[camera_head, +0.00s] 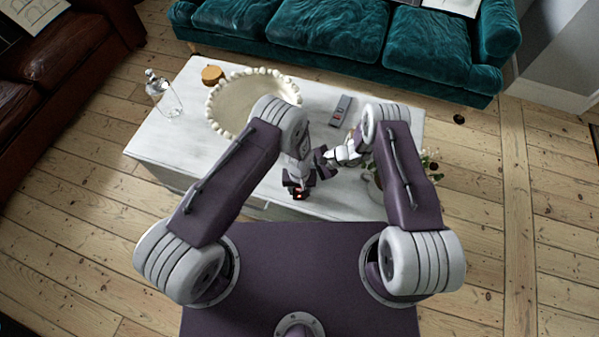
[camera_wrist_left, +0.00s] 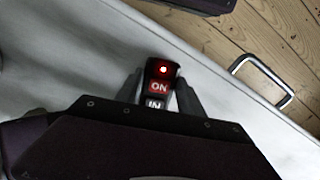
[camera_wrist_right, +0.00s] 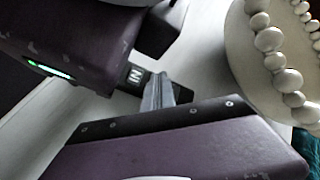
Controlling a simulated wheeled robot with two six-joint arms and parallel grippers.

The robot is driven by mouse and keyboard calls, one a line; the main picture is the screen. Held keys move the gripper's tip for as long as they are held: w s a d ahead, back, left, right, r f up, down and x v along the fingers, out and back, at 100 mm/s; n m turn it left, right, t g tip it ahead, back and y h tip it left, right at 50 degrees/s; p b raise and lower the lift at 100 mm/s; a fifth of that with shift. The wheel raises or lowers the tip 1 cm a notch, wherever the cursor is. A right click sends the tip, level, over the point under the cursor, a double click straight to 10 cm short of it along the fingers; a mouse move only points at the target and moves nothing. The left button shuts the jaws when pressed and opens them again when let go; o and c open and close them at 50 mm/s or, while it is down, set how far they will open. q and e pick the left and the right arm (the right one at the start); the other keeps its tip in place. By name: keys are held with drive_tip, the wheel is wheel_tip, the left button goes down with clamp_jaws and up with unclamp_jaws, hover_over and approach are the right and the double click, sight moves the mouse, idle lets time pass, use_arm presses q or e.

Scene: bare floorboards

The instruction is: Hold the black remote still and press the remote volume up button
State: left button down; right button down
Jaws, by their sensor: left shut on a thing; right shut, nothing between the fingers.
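The black remote (camera_head: 299,194) is near the table's front edge in the head view. In the left wrist view the black remote (camera_wrist_left: 162,70) shows a lit red light, a red ON button and a white IN label. My left gripper (camera_wrist_left: 158,84) is shut on it, one finger on each side. In the right wrist view the IN end of the remote (camera_wrist_right: 136,75) shows beside my left gripper. My right gripper (camera_wrist_right: 160,92) is shut and empty, its fingertips close to that end. Whether they touch it, I cannot tell. No volume label is readable.
A grey remote (camera_head: 341,110) lies on the white table (camera_head: 160,135). A beaded tray (camera_head: 240,98), a glass bottle (camera_head: 162,92) and an orange-brown pot (camera_head: 212,75) stand to the left. A plant (camera_head: 429,165) is beside my right arm. A teal sofa (camera_head: 330,28) is behind.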

drive_tip(key=shift+r, duration=0.85)
drive_tip(key=shift+r, duration=2.5)
use_arm(q)
drive_tip(key=c, duration=0.7)
unclamp_jaws()
drive_tip(key=shift+o, duration=0.2)
